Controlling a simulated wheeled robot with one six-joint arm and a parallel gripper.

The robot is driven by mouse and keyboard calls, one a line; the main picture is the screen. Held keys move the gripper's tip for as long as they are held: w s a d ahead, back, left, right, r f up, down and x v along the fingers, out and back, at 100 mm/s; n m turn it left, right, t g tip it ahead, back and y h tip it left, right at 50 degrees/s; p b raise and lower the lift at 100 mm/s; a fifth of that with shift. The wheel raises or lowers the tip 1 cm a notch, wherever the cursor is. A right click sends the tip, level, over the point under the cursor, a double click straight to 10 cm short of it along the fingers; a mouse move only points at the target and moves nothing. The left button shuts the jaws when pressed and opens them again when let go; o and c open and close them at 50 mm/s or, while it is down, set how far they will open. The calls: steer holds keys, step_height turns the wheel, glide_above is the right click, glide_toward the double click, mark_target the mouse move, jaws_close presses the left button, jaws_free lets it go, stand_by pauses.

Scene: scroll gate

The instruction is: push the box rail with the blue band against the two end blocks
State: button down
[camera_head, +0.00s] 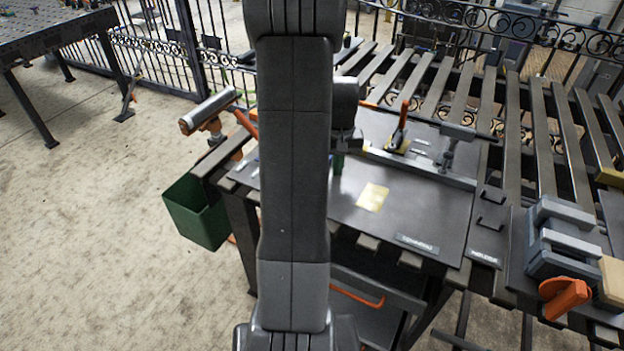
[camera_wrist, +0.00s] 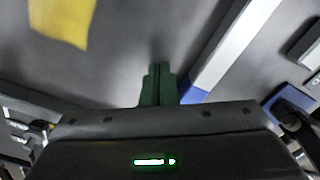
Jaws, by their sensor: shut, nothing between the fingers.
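A light grey box rail (camera_wrist: 232,45) runs diagonally across the wrist view, with a blue band (camera_wrist: 194,95) at its near end. My gripper (camera_wrist: 158,72), with green fingers, is shut and empty just left of the band; I cannot tell whether they touch. In the head view a long grey bar (camera_head: 425,168), likely the same rail, lies along the dark table top, and my green fingertips (camera_head: 338,164) show beside my arm. The blue band is hidden there. I cannot make out the two end blocks for sure.
A yellow sheet (camera_head: 372,196) lies on the table top (camera_head: 418,215). A toggle clamp with an orange handle (camera_head: 399,135) and a grey clamp (camera_head: 450,148) stand behind. Two black handles (camera_head: 490,208) and a vise (camera_head: 562,240) are at right. A green bin (camera_head: 195,212) hangs at left.

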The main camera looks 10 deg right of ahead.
steer(key=shift+w+a, duration=0.15)
stand_by(0.5)
steer(key=shift+w+a+p, duration=0.2)
steer(key=shift+w+a, duration=0.55)
steer(key=shift+a, duration=0.4)
steer(key=shift+w+a+p, duration=0.15)
steer(key=shift+w+a, duration=0.65)
steer(key=shift+a, duration=0.35)
steer(key=shift+w+a+p, duration=0.2)
steer(key=shift+w+a, duration=0.55)
steer(key=shift+a, duration=0.4)
steer(key=shift+r, duration=0.1)
steer(key=shift+d, duration=0.15)
steer(key=shift+s+d, duration=0.7)
steer(key=shift+d, duration=0.2)
step_height(320, 180, up, 8)
steer(key=p, duration=0.5)
steer(key=shift+p, duration=0.3)
